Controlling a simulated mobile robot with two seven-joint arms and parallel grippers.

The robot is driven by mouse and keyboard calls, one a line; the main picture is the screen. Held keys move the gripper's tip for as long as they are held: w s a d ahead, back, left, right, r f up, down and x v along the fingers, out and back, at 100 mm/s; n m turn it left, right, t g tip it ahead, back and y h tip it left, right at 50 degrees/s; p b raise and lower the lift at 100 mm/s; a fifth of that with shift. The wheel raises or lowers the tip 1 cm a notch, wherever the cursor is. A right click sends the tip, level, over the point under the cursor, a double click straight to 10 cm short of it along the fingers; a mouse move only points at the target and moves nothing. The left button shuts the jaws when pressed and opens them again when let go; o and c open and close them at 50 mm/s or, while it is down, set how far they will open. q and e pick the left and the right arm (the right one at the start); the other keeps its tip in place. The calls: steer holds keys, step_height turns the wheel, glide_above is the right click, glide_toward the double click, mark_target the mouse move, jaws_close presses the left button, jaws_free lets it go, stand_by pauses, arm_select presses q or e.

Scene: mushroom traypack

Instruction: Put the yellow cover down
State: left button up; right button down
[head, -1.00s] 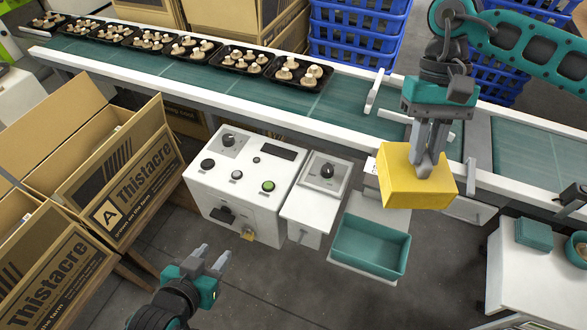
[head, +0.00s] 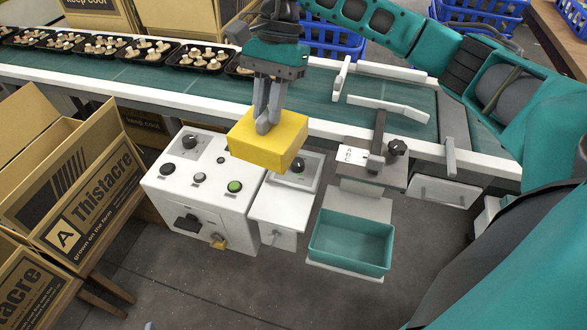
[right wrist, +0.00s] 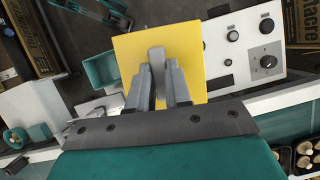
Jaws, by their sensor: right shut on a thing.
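The yellow cover (head: 267,140) is a box-like block held in the air by my right gripper (head: 266,122). The gripper points down and is shut on the cover's top. In the head view the cover hangs in front of the dial unit (head: 290,185) and hides part of it. The right wrist view also shows the yellow cover (right wrist: 190,55) beneath the grey fingers (right wrist: 158,80), with the control panel beside it. My left gripper does not show now.
A white control box (head: 205,180) with knobs and a green button stands left of the cover. A teal bin (head: 350,242) sits on a shelf to the right. The conveyor (head: 200,92) carries several mushroom trays (head: 200,56). Open cartons (head: 85,190) stand at the left.

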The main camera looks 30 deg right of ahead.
steer(key=d+r+m+t, duration=0.1)
steer(key=m, duration=0.1)
steer(key=w+d+r+m+t, duration=0.1)
steer(key=m, duration=0.2)
steer(key=w+d+r+m+t, duration=0.1)
steer(key=m, duration=0.2)
steer(key=shift+d+y, duration=0.3)
steer(key=shift+d, duration=0.1)
steer(key=w+d+r+m+t+h, duration=0.1)
steer(key=d+r+m+t+h, duration=0.15)
steer(key=d+m, duration=0.4)
arm_select(q)
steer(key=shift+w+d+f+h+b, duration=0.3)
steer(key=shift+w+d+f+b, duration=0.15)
steer(key=shift+b, duration=0.8)
arm_select(e)
steer(key=shift+w+a+f+m+t+y, duration=0.15)
steer(key=shift+a+f+m, duration=0.15)
steer(key=shift+f, duration=2.9)
steer(key=shift+s+a+f+m+y, duration=0.15)
steer(key=shift+f+m, duration=0.25)
steer(key=shift+f, duration=2.75)
steer(key=shift+w+a+f+m+t+y, duration=0.15)
steer(key=shift+a+f+m, duration=0.15)
steer(key=shift+f, duration=2.9)
steer(key=shift+f, duration=0.1)
